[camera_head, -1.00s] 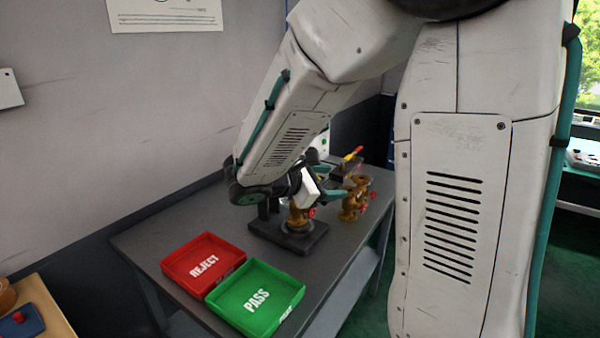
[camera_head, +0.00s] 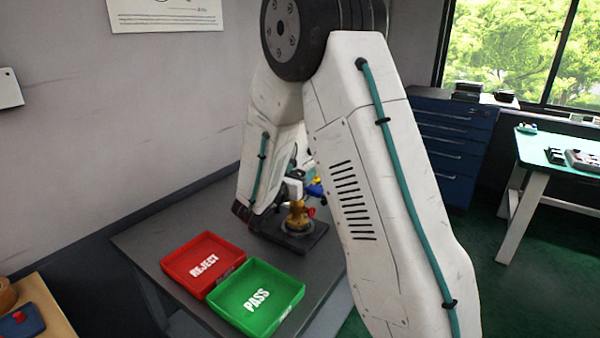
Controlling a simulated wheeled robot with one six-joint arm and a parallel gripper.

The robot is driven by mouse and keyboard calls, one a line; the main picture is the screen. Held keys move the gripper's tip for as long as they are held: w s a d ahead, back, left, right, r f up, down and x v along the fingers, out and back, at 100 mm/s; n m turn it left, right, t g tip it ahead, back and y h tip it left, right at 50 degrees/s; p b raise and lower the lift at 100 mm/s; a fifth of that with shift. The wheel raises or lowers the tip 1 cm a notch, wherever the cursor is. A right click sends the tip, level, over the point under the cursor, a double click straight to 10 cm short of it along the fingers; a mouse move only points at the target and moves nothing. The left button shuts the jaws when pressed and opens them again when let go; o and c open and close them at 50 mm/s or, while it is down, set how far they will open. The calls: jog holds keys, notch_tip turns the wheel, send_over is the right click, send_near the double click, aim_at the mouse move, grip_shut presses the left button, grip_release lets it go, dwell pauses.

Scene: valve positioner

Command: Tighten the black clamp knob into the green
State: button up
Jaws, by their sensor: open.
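A brass valve (camera_head: 297,218) with a small red handle (camera_head: 311,212) stands upright on a dark fixture base (camera_head: 312,241) on the grey bench. The black clamp knob and any green mark cannot be made out; my arm covers the left and rear of the fixture. My gripper (camera_head: 294,188) shows only as a small white and dark part above the valve, close to it. It is open, but its fingertips are mostly hidden and I cannot tell whether they touch anything. I see nothing held.
A red REJECT tray (camera_head: 180,273) and a green PASS tray (camera_head: 247,325) sit at the bench front, empty. Blue and yellow items (camera_head: 315,188) show partly behind the fixture. A blue drawer cabinet (camera_head: 445,150) and a green-topped table (camera_head: 537,152) stand at right.

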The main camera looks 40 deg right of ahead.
jog(key=shift+w+d, duration=0.2)
jog(key=shift+d, duration=0.2)
jog(key=c, duration=1)
jog(key=shift+o, duration=0.2)
jog(key=shift+m+g, duration=0.3)
jog(key=shift+g, duration=0.1)
jog(key=m+g, duration=0.1)
jog(key=g, duration=0.1)
jog(key=m+g+h, duration=0.1)
jog(key=m+g, duration=0.1)
jog(key=g, duration=0.1)
jog(key=shift+s+h, duration=0.2)
jog(key=shift+h, duration=0.1)
jog(key=shift+s+m+g, duration=0.15)
jog(key=shift+m+g, duration=0.85)
jog(key=shift+g, duration=0.45)
jog(key=shift+s+m+g, duration=0.1)
jog(key=shift+m+g, duration=0.9)
jog(key=shift+g, duration=0.75)
